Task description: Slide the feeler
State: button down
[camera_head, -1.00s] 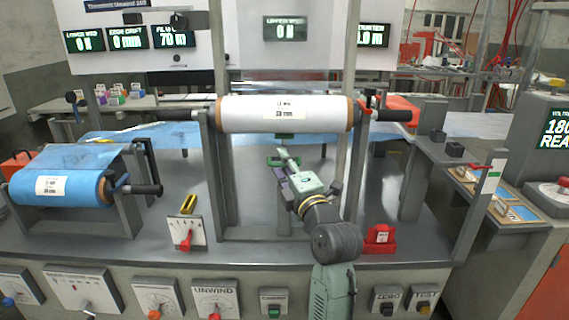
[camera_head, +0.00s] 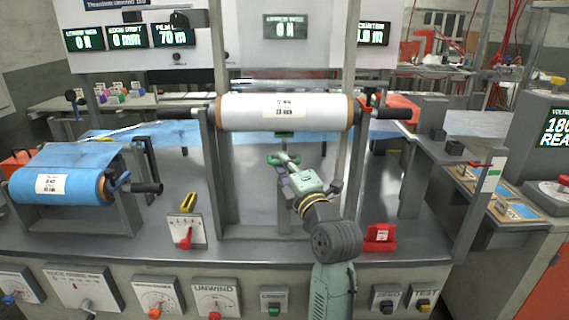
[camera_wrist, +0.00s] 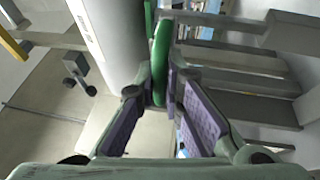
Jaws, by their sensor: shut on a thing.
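A green upright piece, which I take to be the feeler (camera_wrist: 161,50), stands between my gripper's fingertips in the wrist view. My gripper (camera_wrist: 164,102) has purple-padded fingers shut on its lower end. In the head view my gripper (camera_head: 281,165) is below and in front of the white film roll (camera_head: 245,112); what it holds is small and partly hidden there. The white roll (camera_wrist: 106,38) is just left of the feeler in the wrist view. A dark green part (camera_head: 285,135) shows under the roll.
A blue film roll (camera_head: 75,187) sits on a stand at the left. A plate with a red lever (camera_head: 186,238) and a red block (camera_head: 380,237) stand on the bench front. Grey posts flank the white roll. The grey bench top (camera_head: 255,247) has clear room between them.

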jog(key=shift+b, duration=0.9)
jog(key=shift+r, duration=0.25)
jog(key=c, duration=1.7)
grip_release()
jog(key=shift+s+f, duration=0.1)
jog(key=v, duration=1.2)
